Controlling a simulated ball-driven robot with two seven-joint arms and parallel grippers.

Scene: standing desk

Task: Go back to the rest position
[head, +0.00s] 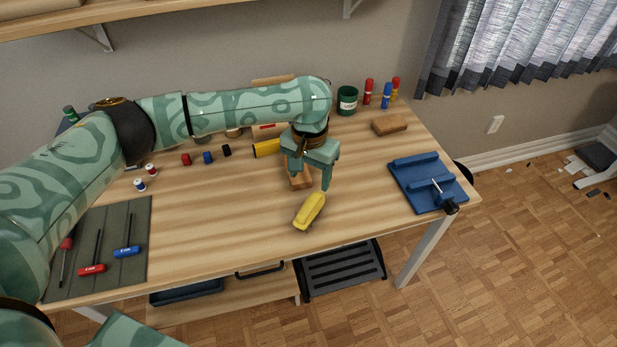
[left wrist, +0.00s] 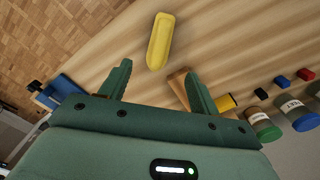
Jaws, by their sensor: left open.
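My left arm reaches in from the left across the desk, and my left gripper (head: 309,182) is above the middle of the desk, pointing down. It is open with nothing between its fingers. In the left wrist view the two fingers of the left gripper (left wrist: 158,82) stand wide apart. A yellow elongated object (head: 309,211) lies on the desk just in front of the gripper, apart from it; it also shows in the left wrist view (left wrist: 160,41), beyond the fingertips. My right gripper is not in view.
A brown block (head: 390,124), a green cup (head: 347,100) and upright markers (head: 386,95) stand at the back right. The desk's front middle is mostly clear.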

